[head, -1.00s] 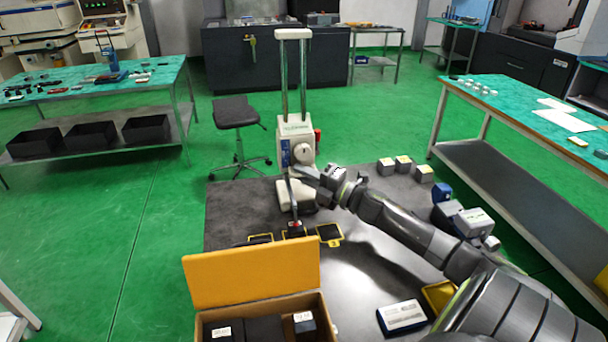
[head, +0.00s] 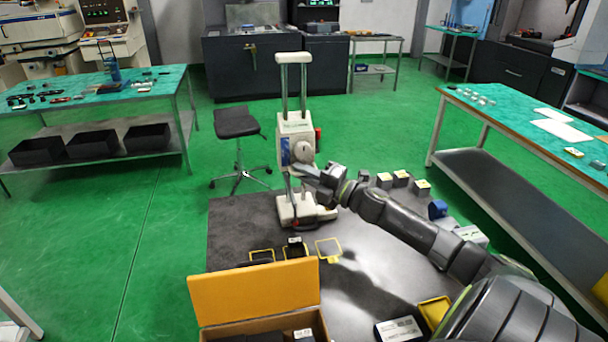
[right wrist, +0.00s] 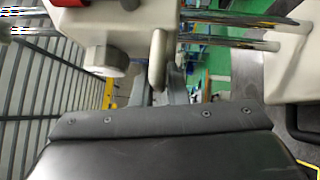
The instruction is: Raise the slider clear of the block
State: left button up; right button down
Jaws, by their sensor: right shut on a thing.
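The height gauge's white slider (head: 296,140), with a round knob and a blue panel, sits high on two chrome columns. It stands well above the gauge's white base (head: 310,211). My right gripper (head: 305,172) is at the slider's lower edge. In the right wrist view, the gripper (right wrist: 160,87) is shut on a short white handle (right wrist: 157,58) beside the slider. A dark block (head: 295,246) with a pale top label sits in a yellow outline below. A dark probe with a red part (head: 295,223) hangs above it, with an apparent gap. My left gripper is out of view.
Yellow outlines (head: 329,247) mark the grey floor plate (head: 380,270). An open orange-lidded box (head: 253,294) stands in front. Small blocks (head: 400,179) lie at the right. A stool (head: 237,123) stands behind left, and a bench (head: 530,125) borders the right.

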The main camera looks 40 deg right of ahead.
jog(key=c, duration=1.5)
grip_release()
jog(key=shift+s+f, duration=0.1)
jog(key=shift+s, duration=0.05)
jog(key=shift+p+v, duration=1.6)
jog(key=shift+v, duration=6.95)
